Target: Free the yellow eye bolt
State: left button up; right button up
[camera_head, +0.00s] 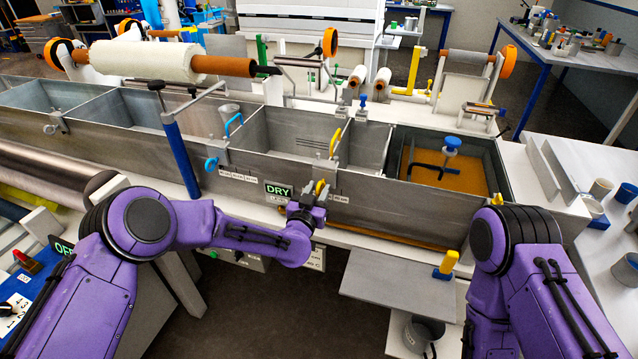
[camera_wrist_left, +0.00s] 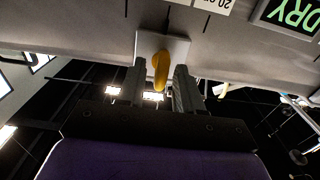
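The yellow eye bolt (camera_head: 320,187) sits on the front wall of the metal bath, right of the green DRY sign. In the left wrist view the yellow eye bolt (camera_wrist_left: 161,70) stands out from a pale plate (camera_wrist_left: 177,47) on the wall. My left gripper (camera_head: 319,196) is at the bolt; in the left wrist view its two fingers (camera_wrist_left: 160,88) are apart, one on each side of the bolt, with narrow gaps showing. My right gripper is not in view; only part of my right arm shows.
The long bath (camera_head: 237,174) has several compartments; the right one holds amber liquid (camera_head: 429,177) and a blue-knobbed tool (camera_head: 452,143). Blue handles (camera_head: 211,164) and another yellow fitting (camera_head: 336,138) are on the bath. A grey shelf (camera_head: 395,291) lies below, with a yellow-topped block (camera_head: 446,264).

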pick_arm(q)
jog(key=shift+x, duration=0.9)
grip_shut()
jog(key=shift+f, duration=0.1)
